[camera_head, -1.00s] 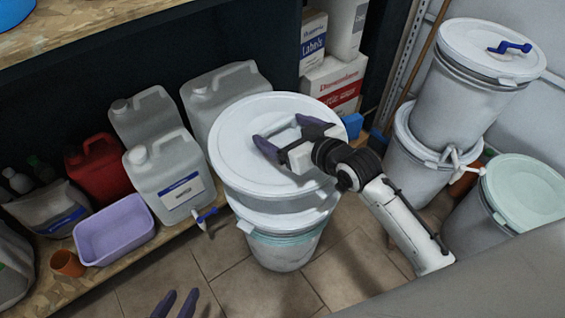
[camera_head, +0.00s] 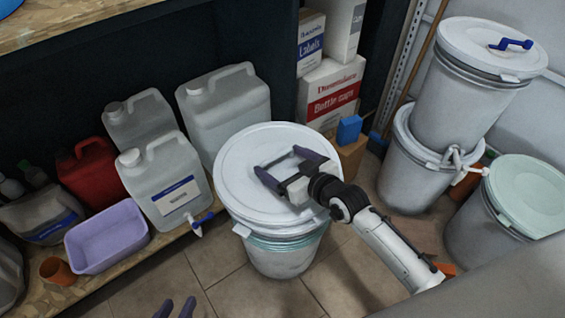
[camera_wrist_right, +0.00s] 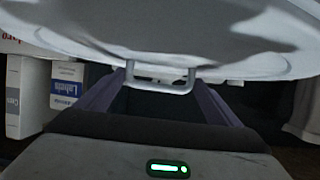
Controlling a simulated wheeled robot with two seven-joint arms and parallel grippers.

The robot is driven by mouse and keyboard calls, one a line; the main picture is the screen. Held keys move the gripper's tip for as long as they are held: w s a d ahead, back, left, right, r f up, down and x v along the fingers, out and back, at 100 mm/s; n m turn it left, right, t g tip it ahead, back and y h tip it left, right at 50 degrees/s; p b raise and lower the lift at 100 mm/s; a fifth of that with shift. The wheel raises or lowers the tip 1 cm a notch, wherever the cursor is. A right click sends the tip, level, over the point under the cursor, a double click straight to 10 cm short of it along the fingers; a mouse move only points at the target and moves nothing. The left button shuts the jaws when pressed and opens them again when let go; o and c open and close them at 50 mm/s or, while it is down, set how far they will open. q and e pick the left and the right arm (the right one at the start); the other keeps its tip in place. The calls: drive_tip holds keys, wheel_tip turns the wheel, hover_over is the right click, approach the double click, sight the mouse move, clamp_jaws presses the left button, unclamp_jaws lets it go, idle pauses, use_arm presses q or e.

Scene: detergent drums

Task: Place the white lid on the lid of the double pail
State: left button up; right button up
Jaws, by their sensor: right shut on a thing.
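The white lid (camera_head: 238,160) is round, with a small handle (camera_wrist_right: 178,87) that shows in the right wrist view. My right gripper (camera_head: 288,165) is shut on this handle from above. The lid lies roughly level over the centre pail (camera_head: 280,262), covering most of its top; I cannot tell whether it rests on it or hangs just above. A pale green rim shows beneath it. At the right, one white pail (camera_head: 455,105) with a lid (camera_head: 475,42) and blue handle stands on another pail (camera_head: 408,178). My left gripper (camera_head: 175,308) is open and empty at the bottom edge, only its fingertips showing.
A pail with a pale green lid (camera_head: 530,190) stands at the right. Jugs (camera_head: 165,180), a purple tub (camera_head: 108,232) and an orange cup (camera_head: 56,268) sit on the low shelf at left. Boxes (camera_head: 332,90) stand behind. Tiled floor (camera_head: 230,290) is clear in front.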

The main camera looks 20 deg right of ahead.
drive_tip(key=shift+f, duration=0.1)
drive_tip(key=o, duration=1)
drive_tip(key=shift+o, duration=0.2)
drive_tip(key=shift+s+r, duration=0.1)
drive_tip(key=shift+r, duration=0.1)
drive_tip(key=p+v, duration=0.3)
drive_tip(key=v, duration=0.7)
drive_tip(key=shift+s+d+r, duration=0.2)
drive_tip(key=shift+s, duration=0.05)
use_arm(q)
drive_tip(key=shift+s+a+r+p, duration=0.1)
drive_tip(key=shift+a+r+p, duration=0.2)
drive_tip(key=shift+r, duration=0.3)
use_arm(e)
drive_tip(key=shift+s+d+r, duration=0.1)
drive_tip(key=shift+s+r, duration=0.05)
drive_tip(key=shift+s, duration=0.35)
